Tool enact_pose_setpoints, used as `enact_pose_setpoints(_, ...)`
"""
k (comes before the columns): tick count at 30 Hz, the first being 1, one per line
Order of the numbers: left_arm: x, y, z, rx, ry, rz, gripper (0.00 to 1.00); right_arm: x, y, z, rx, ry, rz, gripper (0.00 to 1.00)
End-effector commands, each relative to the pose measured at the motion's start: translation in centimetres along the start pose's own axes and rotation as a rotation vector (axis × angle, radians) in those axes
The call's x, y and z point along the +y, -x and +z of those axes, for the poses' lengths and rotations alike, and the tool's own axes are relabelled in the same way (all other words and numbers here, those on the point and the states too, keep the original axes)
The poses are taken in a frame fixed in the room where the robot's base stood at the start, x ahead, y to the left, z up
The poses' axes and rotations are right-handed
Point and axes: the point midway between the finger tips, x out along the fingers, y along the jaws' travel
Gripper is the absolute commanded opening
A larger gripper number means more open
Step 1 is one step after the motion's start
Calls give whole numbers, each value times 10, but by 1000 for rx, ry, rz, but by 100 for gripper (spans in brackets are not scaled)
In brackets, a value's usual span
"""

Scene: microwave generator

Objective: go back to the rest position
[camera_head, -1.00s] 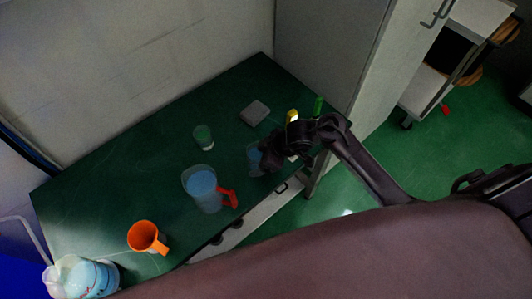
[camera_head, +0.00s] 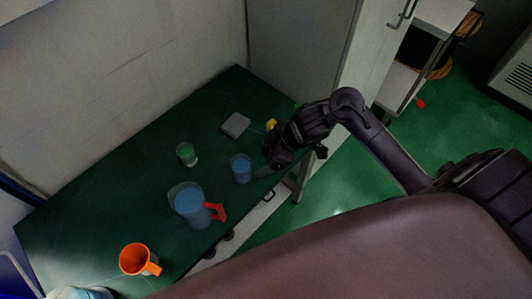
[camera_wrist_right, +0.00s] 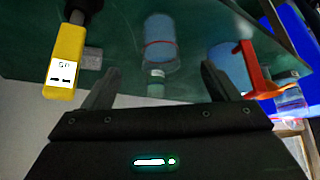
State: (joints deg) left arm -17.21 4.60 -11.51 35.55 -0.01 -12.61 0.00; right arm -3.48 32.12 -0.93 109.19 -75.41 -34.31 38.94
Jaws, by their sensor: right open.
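My right gripper (camera_head: 270,168) is over the right front edge of the dark green table (camera_head: 120,190). It is open and empty. In the head view it is just right of a clear beaker with blue liquid (camera_head: 241,170) and apart from it. In the right wrist view the two fingers (camera_wrist_right: 158,85) stand wide apart with nothing between them, and the beaker (camera_wrist_right: 160,42) shows beyond them. My left gripper is in neither view.
A jug with a red handle (camera_head: 188,203), an orange mug (camera_head: 134,259), a small glass (camera_head: 187,155) and a grey block (camera_head: 236,125) stand on the table. A yellow device (camera_wrist_right: 66,60) is close to the gripper. A tall cabinet (camera_head: 300,50) stands behind; green floor lies right.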

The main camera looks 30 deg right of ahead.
Motion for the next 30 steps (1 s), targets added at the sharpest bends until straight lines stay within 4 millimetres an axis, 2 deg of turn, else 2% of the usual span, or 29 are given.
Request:
enact_pose_setpoints(11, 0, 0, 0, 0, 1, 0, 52, -1, -2, -2, 4, -1, 9, 81)
enact_pose_setpoints(17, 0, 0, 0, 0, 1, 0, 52, -8, -7, -25, 34, -33, 179, 81)
enact_pose_setpoints(19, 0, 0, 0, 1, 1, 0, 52, -11, -1, -32, 26, -87, 272, 81)
enact_pose_setpoints(22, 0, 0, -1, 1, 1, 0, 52, -17, 14, -31, -12, -190, 370, 81)
enact_pose_setpoints(30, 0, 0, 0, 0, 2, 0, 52, -42, 50, -7, -135, -439, 431, 81)
